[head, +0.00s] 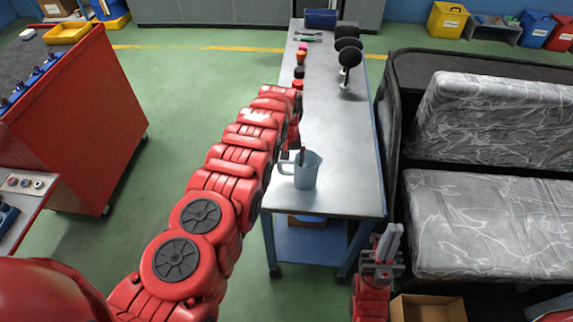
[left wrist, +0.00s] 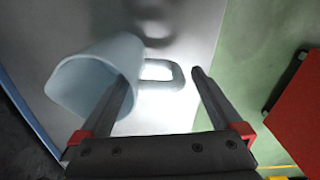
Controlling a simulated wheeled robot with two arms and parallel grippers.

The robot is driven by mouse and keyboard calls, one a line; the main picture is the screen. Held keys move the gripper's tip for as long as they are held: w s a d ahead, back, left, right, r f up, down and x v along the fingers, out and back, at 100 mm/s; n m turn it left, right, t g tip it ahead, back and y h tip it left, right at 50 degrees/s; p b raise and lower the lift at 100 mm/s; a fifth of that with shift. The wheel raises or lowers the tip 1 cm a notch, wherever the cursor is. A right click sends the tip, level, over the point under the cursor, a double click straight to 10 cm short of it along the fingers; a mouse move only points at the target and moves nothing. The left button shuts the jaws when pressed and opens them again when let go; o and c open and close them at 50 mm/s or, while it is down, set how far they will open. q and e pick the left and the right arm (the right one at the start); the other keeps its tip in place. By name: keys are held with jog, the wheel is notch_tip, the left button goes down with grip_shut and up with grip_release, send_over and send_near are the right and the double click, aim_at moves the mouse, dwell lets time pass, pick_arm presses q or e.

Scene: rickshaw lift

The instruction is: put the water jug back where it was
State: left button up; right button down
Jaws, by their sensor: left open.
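The pale blue-grey water jug (head: 308,172) stands upright near the front end of the long grey worktable, its handle on the left. In the left wrist view the jug (left wrist: 98,72) is at the left, with its handle between my fingers. My left gripper (head: 296,157) is at the jug's handle side, partly hidden by my arm. In the left wrist view this gripper (left wrist: 160,78) is open; one finger overlaps the jug's rim, the other is beyond the handle. My right gripper (head: 386,246) is empty beside the table's front right corner; its finger gap is unclear.
The worktable (head: 335,125) also bears black round-headed items (head: 349,58), small coloured items and a blue box (head: 321,18) farther back. A sofa-like seat (head: 490,215) stands close on the right. A red cabinet (head: 90,125) is at left, with open green floor between.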

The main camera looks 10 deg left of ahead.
pick_arm(q)
jog(key=shift+s+r+b, duration=0.1)
jog(key=shift+r+b, duration=0.85)
jog(key=shift+r, duration=2.95)
